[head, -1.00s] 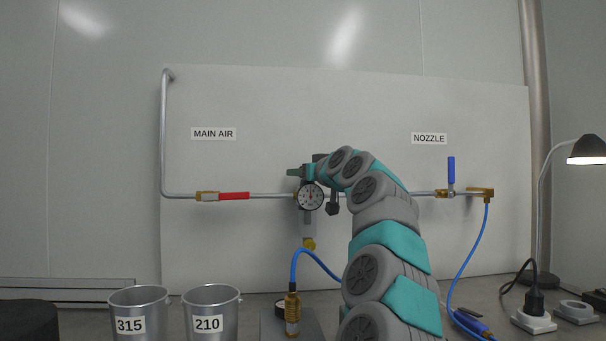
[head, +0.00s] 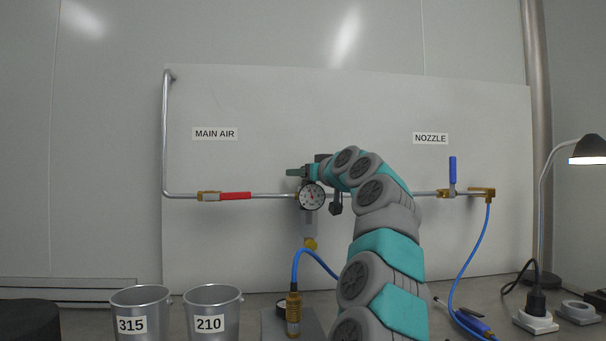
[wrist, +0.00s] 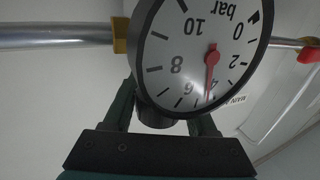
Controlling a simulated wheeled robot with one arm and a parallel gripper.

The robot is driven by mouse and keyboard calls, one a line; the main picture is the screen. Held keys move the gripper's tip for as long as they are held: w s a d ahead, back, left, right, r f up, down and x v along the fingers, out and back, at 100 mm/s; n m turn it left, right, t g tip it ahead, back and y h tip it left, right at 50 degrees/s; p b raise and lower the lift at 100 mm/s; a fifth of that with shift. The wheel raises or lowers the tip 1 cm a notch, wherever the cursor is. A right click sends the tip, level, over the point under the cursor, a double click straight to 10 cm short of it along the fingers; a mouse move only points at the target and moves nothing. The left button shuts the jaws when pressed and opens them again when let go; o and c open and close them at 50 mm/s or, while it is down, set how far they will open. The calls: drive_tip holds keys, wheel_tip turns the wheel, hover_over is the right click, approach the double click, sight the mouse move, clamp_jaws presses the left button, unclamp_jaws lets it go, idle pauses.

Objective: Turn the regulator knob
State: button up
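The round white pressure gauge (head: 312,196) sits on the regulator in the pipe line; it fills the top of the wrist view (wrist: 178,50), upside down. Its red needle (wrist: 210,78) lies between the 4 and the 6. The dark regulator knob (wrist: 157,122) is partly hidden behind the gauge. My gripper (head: 302,172) is at the top of the regulator. In the wrist view its teal fingers (wrist: 163,112) stand on either side of the knob and appear closed on it; the fingertips are hidden behind the gauge.
The pipe runs along the white board with a red-handled valve (head: 235,196) at left and a blue-handled valve (head: 453,170) at right. Metal cups (head: 212,297) marked 315 and 210 stand front left.

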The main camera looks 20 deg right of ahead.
drive_tip(key=shift+o, duration=0.2)
drive_tip(key=shift+s, duration=0.1)
drive_tip(key=shift+s+d+b, duration=0.2)
drive_tip(key=shift+s+b, duration=0.75)
drive_tip(key=shift+s, duration=0.95)
drive_tip(key=shift+s+d+b, duration=0.15)
drive_tip(key=shift+s+b, duration=0.75)
drive_tip(key=shift+s, duration=1)
drive_tip(key=shift+s, duration=0.1)
